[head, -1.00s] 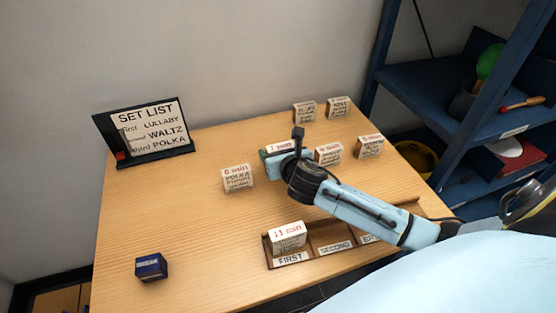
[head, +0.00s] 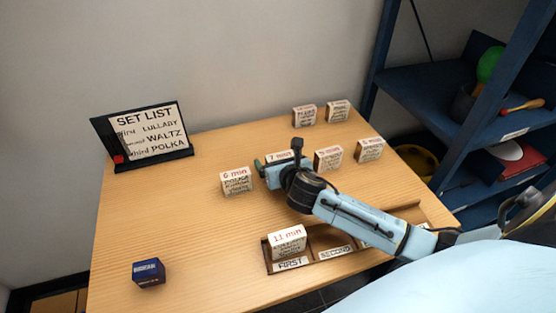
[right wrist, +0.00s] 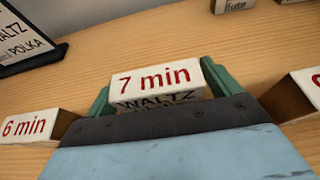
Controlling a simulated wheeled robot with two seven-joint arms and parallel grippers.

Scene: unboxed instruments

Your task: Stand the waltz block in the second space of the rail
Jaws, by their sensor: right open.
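The waltz block (right wrist: 158,84) is white, marked "7 min" in red with "WALTZ" on its front. It stands on the table between the green fingers of my right gripper (right wrist: 160,92), which is open around it. In the head view my right gripper (head: 278,170) partly hides the waltz block (head: 279,156). The rail (head: 312,262) lies near the table's front edge. A block marked "11 min" (head: 287,241) stands in its FIRST space. The SECOND space (head: 326,241) is empty. The third space is partly hidden by my right arm. My left gripper is out of view.
The "6 min" polka block (head: 236,181) stands just left of my right gripper; another block (head: 328,158) stands close on its right. Several blocks stand farther back. A set list sign (head: 145,132) and a dark blue box (head: 149,272) are at left. The table's middle left is clear.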

